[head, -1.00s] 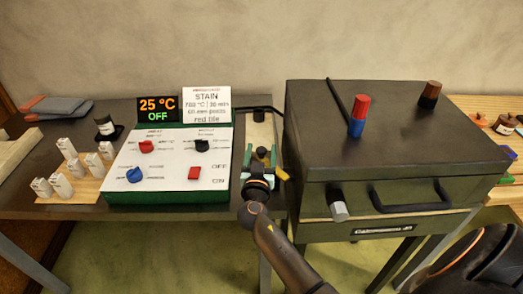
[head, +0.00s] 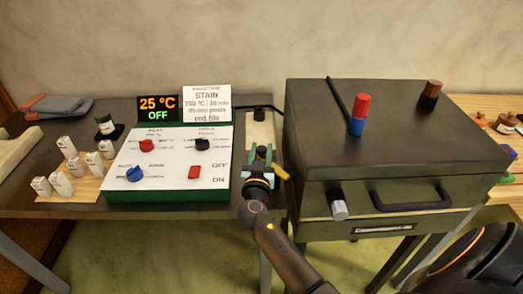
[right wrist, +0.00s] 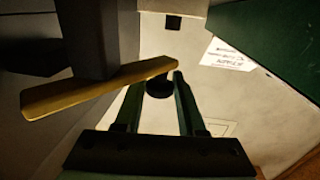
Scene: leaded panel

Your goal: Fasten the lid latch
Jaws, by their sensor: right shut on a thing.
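The dark box (head: 395,140) at the right has a closed lid with a black handle (head: 412,200) on its front. A yellow latch lever (head: 281,172) sticks out at the box's left side. In the right wrist view the lever (right wrist: 95,88) is a long bar under a dark block (right wrist: 92,40). My right gripper (head: 262,153) is beside the box's left wall. Its green fingers (right wrist: 160,82) are shut around the lever's tip. The exact contact is partly hidden. My left gripper is not in view.
A control panel (head: 165,163) with knobs stands close left of my right gripper, its display reading 25 °C OFF. A pale board (head: 260,130) lies between panel and box. A red-and-blue cylinder (head: 358,115) and a brown knob (head: 429,94) are on the lid.

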